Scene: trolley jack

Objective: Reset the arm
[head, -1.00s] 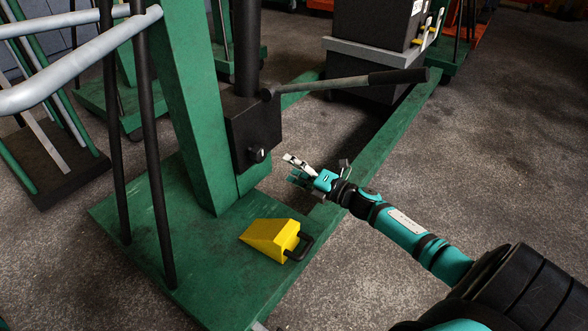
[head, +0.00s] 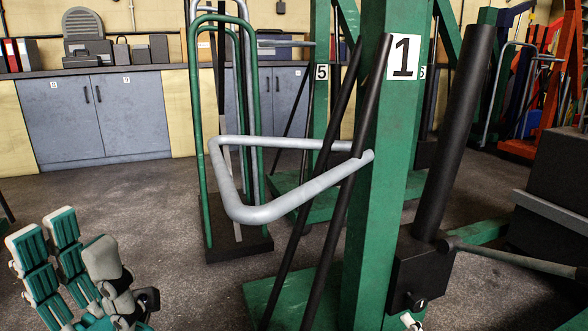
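The trolley jack stands right of centre in the head view, with a green post (head: 380,180) marked 1 and a thick black cylinder (head: 455,130). Its lever arm (head: 520,258) runs from a black block (head: 420,275) toward the right edge, where its end is cut off. My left gripper (head: 75,262) is at the lower left, fingers spread and empty, well apart from the jack. A small pale tip, probably of my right gripper (head: 411,320), shows at the bottom edge below the block. Its fingers' state is hidden.
A grey tubular push handle (head: 265,213) juts left from the post, between my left gripper and the jack. Behind it stands a rack with green hoops (head: 207,170). Grey cabinets (head: 95,118) line the back wall. Floor is clear at left.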

